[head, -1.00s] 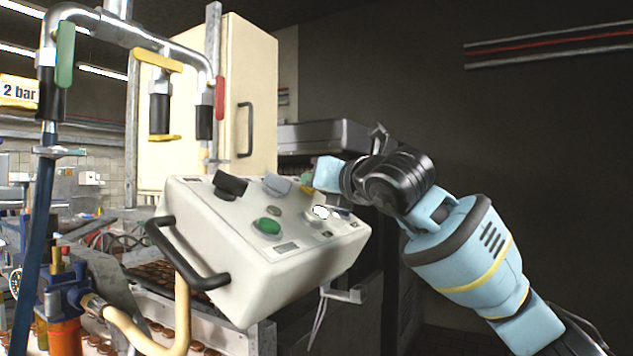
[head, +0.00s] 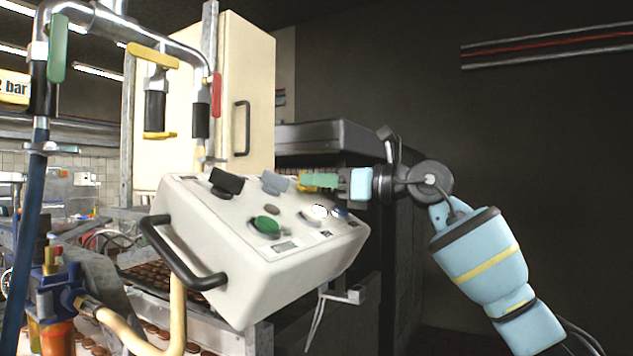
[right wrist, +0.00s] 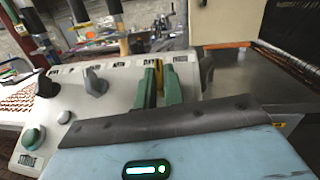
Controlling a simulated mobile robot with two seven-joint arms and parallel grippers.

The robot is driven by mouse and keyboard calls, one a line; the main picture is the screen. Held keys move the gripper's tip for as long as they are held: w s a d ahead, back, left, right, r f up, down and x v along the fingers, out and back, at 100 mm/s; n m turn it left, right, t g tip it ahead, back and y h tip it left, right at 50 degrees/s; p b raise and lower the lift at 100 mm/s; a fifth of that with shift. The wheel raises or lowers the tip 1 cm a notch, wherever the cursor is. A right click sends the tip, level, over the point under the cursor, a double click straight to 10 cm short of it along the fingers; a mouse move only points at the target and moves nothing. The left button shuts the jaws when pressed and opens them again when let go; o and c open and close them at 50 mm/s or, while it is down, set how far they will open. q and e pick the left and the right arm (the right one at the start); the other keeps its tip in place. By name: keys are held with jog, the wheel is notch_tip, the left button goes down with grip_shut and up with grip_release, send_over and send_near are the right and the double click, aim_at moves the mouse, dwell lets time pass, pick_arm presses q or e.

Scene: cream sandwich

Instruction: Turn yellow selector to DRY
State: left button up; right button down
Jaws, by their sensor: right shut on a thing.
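The yellow selector (head: 304,182) is on the top right part of the white control box (head: 225,255), mostly hidden by my gripper in the head view. In the right wrist view, the yellow selector (right wrist: 159,72) shows as a strip between two green fingers. My right gripper (head: 308,181) reaches in from the right and is shut on the yellow selector; it also shows in the right wrist view (right wrist: 159,84). The labels around the selector are too small to read, so its setting cannot be told. My left gripper is not in view.
A black selector (head: 227,183) and a grey selector (head: 275,183) sit left of the yellow one. A green button (head: 266,225) and a lit white button (head: 314,212) are below. A black handle (head: 180,255) sticks out at the box's left. Pipes with valves stand left.

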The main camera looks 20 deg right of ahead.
jog(key=n+g, duration=0.1)
jog(key=n+g+y, duration=0.2)
jog(key=shift+w+d+f+n+b, duration=0.1)
jog(key=shift+w+f+n+b, duration=0.2)
jog(key=shift+w+f+b, duration=0.05)
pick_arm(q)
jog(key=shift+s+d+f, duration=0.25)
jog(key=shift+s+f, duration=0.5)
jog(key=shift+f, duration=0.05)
pick_arm(e)
jog(key=shift+n+g+y, duration=0.4)
jog(key=shift+n+g, duration=0.6)
jog(key=shift+g, duration=0.1)
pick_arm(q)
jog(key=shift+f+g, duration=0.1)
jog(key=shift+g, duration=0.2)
pick_arm(e)
jog(key=c, duration=1.5)
grip_release()
jog(key=shift+s, duration=0.1)
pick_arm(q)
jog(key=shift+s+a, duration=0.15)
pick_arm(e)
jog(key=shift+r, duration=0.1)
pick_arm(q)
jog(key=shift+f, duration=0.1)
pick_arm(e)
jog(key=shift+d, duration=0.1)
